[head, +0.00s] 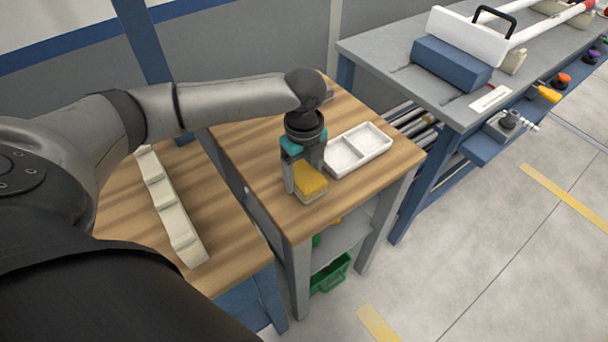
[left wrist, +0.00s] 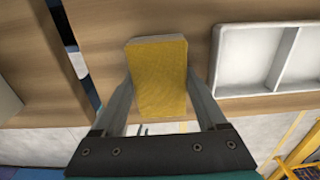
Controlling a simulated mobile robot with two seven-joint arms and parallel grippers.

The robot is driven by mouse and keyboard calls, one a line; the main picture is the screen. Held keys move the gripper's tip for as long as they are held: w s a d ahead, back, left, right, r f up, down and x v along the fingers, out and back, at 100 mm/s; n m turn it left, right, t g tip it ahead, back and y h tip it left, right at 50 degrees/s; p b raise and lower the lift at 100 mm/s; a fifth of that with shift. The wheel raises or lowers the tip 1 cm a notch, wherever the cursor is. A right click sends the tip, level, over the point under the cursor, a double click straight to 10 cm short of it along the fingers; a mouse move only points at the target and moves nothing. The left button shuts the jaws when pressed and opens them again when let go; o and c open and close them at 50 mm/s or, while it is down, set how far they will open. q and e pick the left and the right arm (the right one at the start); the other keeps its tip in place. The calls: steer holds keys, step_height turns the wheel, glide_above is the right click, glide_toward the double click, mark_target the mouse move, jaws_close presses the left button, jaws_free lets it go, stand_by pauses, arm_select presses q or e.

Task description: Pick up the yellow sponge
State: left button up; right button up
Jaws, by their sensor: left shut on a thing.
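The yellow sponge (head: 309,181) is at the front of the small wooden table, between the fingers of my left gripper (head: 306,190). In the left wrist view the sponge (left wrist: 160,78) lies lengthwise between the two fingers of the gripper (left wrist: 160,90), which is shut on it. Whether its underside touches the tabletop is hard to tell. My right gripper is not in view.
A white two-compartment tray (head: 358,150) stands right beside the gripper on the wooden table (head: 262,185). A cream rack (head: 170,208) lies on the wooden surface at left. A grey workbench (head: 390,57) with a blue block (head: 450,64) is at right. A green bin (head: 330,275) sits below.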

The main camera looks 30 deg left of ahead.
mark_target(304, 173)
arm_select(q)
step_height(304, 173, up, 20)
steer(key=p, duration=0.5)
steer(key=shift+p, duration=0.3)
steer(key=o, duration=0.8)
steer(key=shift+f, duration=0.1)
steer(key=c, duration=0.7)
